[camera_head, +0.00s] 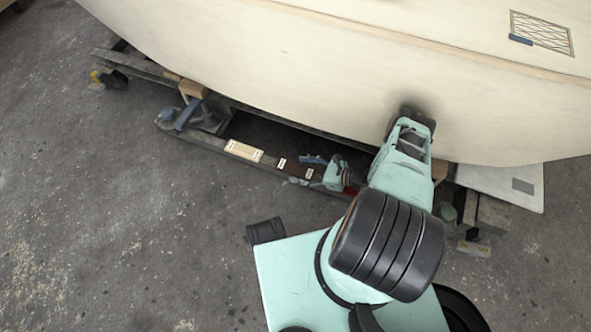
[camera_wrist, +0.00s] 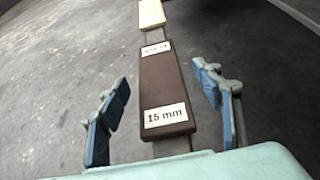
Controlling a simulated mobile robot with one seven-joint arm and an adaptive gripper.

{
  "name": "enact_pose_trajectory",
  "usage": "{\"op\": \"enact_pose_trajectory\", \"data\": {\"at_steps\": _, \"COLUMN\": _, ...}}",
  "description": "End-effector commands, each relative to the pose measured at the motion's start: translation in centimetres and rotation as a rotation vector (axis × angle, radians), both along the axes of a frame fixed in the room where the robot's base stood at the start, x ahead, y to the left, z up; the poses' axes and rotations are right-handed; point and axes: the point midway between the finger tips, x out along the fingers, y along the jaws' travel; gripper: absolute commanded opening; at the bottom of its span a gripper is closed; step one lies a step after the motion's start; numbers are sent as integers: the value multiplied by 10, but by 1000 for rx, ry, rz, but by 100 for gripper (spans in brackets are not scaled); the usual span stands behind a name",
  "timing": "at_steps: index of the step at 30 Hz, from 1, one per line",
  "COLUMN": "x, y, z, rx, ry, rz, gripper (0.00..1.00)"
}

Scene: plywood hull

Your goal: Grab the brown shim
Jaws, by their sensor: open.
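The brown shim (camera_wrist: 161,84) is a dark brown block with white labels, the nearer one reading "15 mm". It lies lengthwise on a narrow beam in the wrist view. In the head view the brown shim (camera_head: 295,167) lies on the cradle beam under the hull, between two small white labels. My gripper (camera_wrist: 166,84) is open in the wrist view, with one blue finger on each side of the shim and visible gaps to both. In the head view my gripper (camera_head: 323,171) is at the right end of the shim, partly hidden by my arm.
A pale shim (camera_head: 243,150) lies on the same beam (camera_head: 195,137), left of the brown one; it also shows in the wrist view (camera_wrist: 151,14). The plywood hull (camera_head: 330,60) overhangs the beam closely. A blue clamp-like tool (camera_head: 187,114) stands further left. The concrete floor in front is open.

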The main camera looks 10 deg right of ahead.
Motion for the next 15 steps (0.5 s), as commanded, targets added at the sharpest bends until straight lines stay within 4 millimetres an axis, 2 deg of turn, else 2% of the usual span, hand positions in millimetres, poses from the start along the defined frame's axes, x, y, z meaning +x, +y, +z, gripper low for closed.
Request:
{"op": "enact_pose_trajectory", "data": {"at_steps": 3, "x": 0, "y": 0, "z": 0, "rx": 0, "ry": 0, "rz": 0, "gripper": 60}}
{"op": "enact_pose_trajectory", "data": {"at_steps": 15, "x": 0, "y": 0, "z": 0, "rx": 0, "ry": 0, "rz": 0, "gripper": 16}}
